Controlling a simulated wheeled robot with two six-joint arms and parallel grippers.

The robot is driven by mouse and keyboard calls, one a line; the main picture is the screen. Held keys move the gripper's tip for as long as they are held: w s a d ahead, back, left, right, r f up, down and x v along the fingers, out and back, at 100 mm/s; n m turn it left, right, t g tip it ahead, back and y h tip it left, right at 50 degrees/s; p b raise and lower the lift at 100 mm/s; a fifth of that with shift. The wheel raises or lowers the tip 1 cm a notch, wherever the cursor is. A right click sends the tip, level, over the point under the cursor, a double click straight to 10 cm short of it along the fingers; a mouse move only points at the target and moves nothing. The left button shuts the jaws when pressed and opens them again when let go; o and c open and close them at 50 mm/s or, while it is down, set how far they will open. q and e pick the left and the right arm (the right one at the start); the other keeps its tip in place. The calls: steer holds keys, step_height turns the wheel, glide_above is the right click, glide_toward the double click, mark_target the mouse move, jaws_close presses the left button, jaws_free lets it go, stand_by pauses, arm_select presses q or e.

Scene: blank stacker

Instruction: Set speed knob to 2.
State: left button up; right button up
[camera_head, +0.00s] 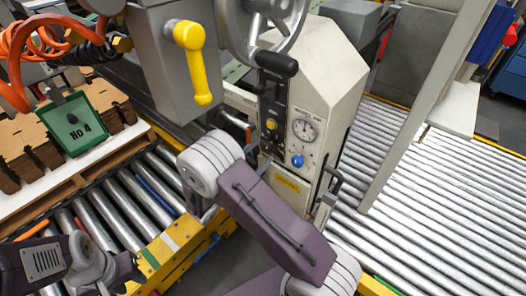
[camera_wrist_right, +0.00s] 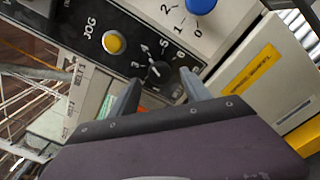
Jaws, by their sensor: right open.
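In the right wrist view a black knob (camera_wrist_right: 158,72) sits on a black panel, ringed by white numbers; its pointer direction is unclear. A blue knob (camera_wrist_right: 201,5) at the top edge has 2, 1 and 0 beside it; it also shows in the head view (camera_head: 297,160). I cannot read a speed label. My right gripper (camera_wrist_right: 158,82) is open, its fingertips appearing either side of the black knob; contact is unclear. In the head view my right arm hides this gripper. My left gripper (camera_head: 115,268) is at lower left, its jaws unclear.
A yellow JOG button (camera_wrist_right: 114,43) lies close to the black knob. A yellow lever (camera_head: 192,62) and handwheel (camera_head: 262,25) overhang the area. Roller conveyors (camera_head: 440,190) run alongside.

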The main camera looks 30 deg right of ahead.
steer(key=shift+x, duration=1.2)
steer(key=shift+s, duration=0.1)
jaws_close()
steer(key=shift+r+n+p, duration=0.15)
steer(key=shift+n+p, duration=0.65)
steer(key=shift+p, duration=0.15)
steer(key=shift+r+n+p, duration=0.15)
steer(key=shift+n+p, duration=0.65)
steer(key=shift+p, duration=0.1)
steer(key=n+p, duration=0.3)
steer(key=n, duration=0.1)
steer(key=shift+f+p, duration=0.1)
steer(key=shift+p, duration=0.2)
steer(key=n+p, duration=0.2)
steer(key=n, duration=0.2)
steer(key=shift+n+g, duration=0.3)
steer(key=shift+g, duration=0.1)
steer(key=shift+f+n+h+p, duration=0.15)
steer(key=shift+n+p, duration=0.4)
steer(key=shift+n, duration=0.7)
steer(key=shift+f+n+h+p, duration=0.15)
steer(key=shift+n+p, duration=0.4)
steer(key=shift+n, duration=0.7)
steer(key=shift+r, duration=0.1)
jaws_free()
